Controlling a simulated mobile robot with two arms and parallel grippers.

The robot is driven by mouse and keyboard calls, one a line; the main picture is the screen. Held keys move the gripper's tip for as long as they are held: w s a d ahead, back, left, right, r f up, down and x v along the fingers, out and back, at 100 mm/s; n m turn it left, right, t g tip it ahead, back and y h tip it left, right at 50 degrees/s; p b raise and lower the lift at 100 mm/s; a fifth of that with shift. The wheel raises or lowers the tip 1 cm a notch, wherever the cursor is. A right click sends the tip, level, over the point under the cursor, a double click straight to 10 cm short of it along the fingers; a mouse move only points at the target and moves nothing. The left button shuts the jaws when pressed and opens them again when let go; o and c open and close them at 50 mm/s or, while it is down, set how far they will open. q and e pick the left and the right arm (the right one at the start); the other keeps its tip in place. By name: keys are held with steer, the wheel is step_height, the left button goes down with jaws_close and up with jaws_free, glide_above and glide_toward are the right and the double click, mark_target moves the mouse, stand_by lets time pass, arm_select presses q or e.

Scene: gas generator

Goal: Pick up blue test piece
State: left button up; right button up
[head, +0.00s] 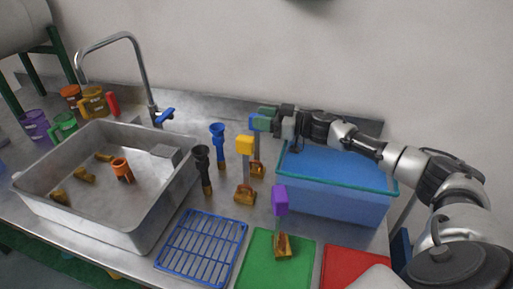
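The blue test piece (256,125) shows a blue block at the top and a brown base (257,171) below. It stands behind and slightly right of the yellow test piece (245,146). My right gripper (265,118) reaches in from the right, with its green-tipped fingers at the blue block and overlapping part of it. I cannot tell whether the fingers are closed on it or only around it. My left gripper is not in view.
A blue bin (330,198) stands beneath my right forearm. A metal basin (139,214) with brown pieces and an orange part is at the left. Black (202,165) and blue (218,141) funnel-topped pieces stand beside it. A blue rack (203,250) and red mat (349,263) lie in front.

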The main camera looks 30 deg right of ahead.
jaws_close()
